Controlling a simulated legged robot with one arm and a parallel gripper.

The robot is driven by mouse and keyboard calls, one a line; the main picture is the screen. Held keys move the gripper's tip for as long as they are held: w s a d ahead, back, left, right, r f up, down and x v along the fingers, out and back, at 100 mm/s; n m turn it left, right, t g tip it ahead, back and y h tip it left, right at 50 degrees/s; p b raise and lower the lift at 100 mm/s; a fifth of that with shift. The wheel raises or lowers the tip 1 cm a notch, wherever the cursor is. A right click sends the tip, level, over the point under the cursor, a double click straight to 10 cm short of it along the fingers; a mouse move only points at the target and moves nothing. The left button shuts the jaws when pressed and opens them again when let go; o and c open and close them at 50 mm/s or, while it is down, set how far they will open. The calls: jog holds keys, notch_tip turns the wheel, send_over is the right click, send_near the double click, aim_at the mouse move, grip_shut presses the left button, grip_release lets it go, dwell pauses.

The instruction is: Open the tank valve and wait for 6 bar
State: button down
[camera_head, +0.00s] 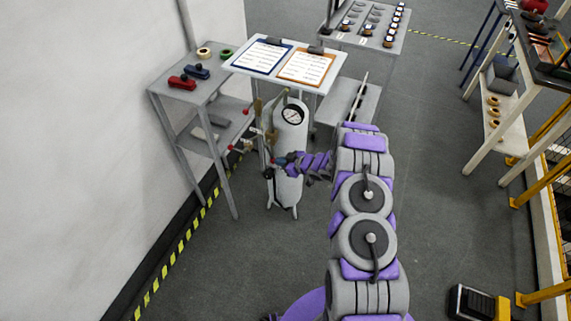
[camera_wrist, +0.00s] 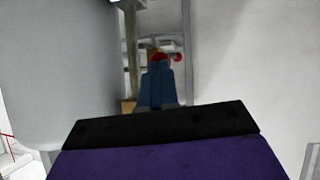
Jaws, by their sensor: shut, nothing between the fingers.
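The grey tank (camera_head: 288,135) stands upright on short legs in front of the sloped desk. A round white dial gauge (camera_head: 292,115) sits near its top; its reading is too small to tell. Pipe fittings and small red knobs (camera_head: 247,111) show at the tank's left side; which part is the valve I cannot tell. My gripper (camera_head: 283,162) is at the lower left of the tank, shut and empty. In the wrist view its blue fingers (camera_wrist: 159,85) point ahead, with a small red knob (camera_wrist: 177,57) at or just beyond their tips. Whether they touch it is unclear.
The desk holds two clipboards (camera_head: 262,56). A grey side table (camera_head: 184,94) at left carries tape rolls and red and blue items. A wall with a yellow-black floor stripe runs along the left. A workbench (camera_head: 540,50) stands at right. The floor between is mostly clear.

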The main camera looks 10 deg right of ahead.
dwell(0.4)
jog(key=shift+w+a+f+t+y+p, duration=0.75)
jog(key=shift+a+f+t+y+p, duration=0.2)
jog(key=shift+y+p, duration=0.2)
jog(key=shift+s+a, duration=0.1)
